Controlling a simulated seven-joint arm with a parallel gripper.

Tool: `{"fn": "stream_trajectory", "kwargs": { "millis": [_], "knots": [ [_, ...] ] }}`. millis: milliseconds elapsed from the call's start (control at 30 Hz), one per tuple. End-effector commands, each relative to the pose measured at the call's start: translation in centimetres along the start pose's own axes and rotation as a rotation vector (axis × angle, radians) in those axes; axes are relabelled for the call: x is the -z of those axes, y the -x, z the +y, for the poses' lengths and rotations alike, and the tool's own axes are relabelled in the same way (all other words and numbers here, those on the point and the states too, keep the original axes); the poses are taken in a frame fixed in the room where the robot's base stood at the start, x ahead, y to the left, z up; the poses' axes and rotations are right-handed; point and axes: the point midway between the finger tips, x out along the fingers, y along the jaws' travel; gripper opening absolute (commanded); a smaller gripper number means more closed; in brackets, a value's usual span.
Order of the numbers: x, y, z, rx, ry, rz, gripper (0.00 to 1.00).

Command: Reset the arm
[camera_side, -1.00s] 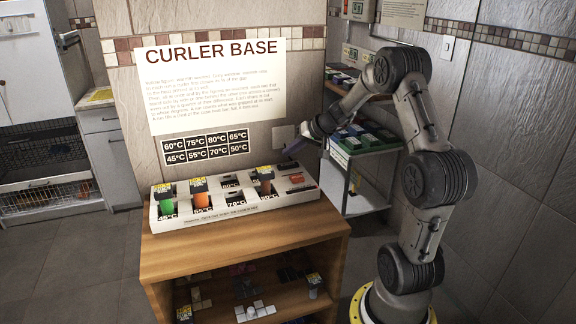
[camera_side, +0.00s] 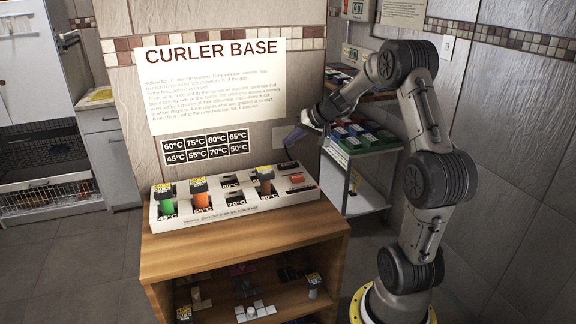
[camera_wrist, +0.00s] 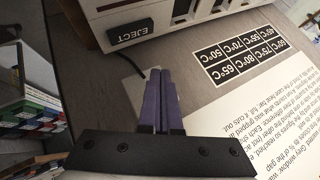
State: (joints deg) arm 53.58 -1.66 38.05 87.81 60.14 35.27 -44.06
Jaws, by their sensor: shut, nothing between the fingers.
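My gripper (camera_side: 288,146) is at the right end of the white curler base (camera_side: 240,214), above it and near the wall. Its purple fingers point down and are together with nothing between them; the wrist view (camera_wrist: 163,75) also shows them closed. The base stands on a wooden cabinet. In the wrist view, a black EJECT label (camera_wrist: 130,33) on the base lies just beyond the fingertips.
The wall behind carries a CURLER BASE poster (camera_side: 215,85) and a temperature chart (camera_side: 206,148). A wooden cabinet (camera_side: 175,241) holds small parts on its lower shelf. A shelf unit with boxes (camera_side: 365,135) stands behind my arm. Air above the base is clear.

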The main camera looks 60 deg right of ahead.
Motion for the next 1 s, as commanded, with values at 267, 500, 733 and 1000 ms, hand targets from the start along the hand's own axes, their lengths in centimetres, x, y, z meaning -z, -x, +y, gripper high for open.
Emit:
{"fn": "stream_trajectory", "kwargs": {
  "millis": [267, 500, 733, 1000],
  "knots": [
    [-0.4, 0.3, -5.7, 0.061, 0.095, -0.001, 0.00],
    [-6.9, 6.3, -19.1, 0.199, 0.411, -0.041, 0.00],
    [-18.6, 15.3, -24.7, 0.283, 0.720, -0.147, 0.00],
    [-30.2, 23.2, -17.1, 0.200, 0.992, -0.262, 0.00]
  ]
}}
